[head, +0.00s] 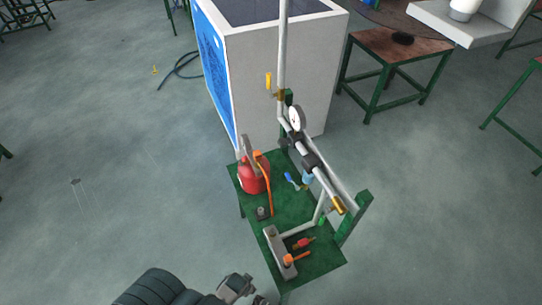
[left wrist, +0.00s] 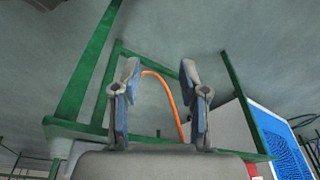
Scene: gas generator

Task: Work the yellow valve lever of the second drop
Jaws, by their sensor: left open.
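One yellow valve lever (head: 338,205) is at the near lower end of the grey pipework, over the near right part of the green table (head: 288,212). I cannot tell which belongs to the second drop. My left gripper (head: 258,298) is at the bottom edge of the head view, left of the table's near corner and apart from both levers. In the left wrist view its two fingers (left wrist: 160,85) are spread and empty, with an orange hose (left wrist: 165,88) visible beyond them. My right gripper is not in view.
A red container (head: 253,178) with an orange hose, a grey bracket (head: 277,248) and small tools occupy the table. A gauge (head: 296,118) sits on the pipework. The blue-and-white cabinet (head: 275,75) stands behind.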

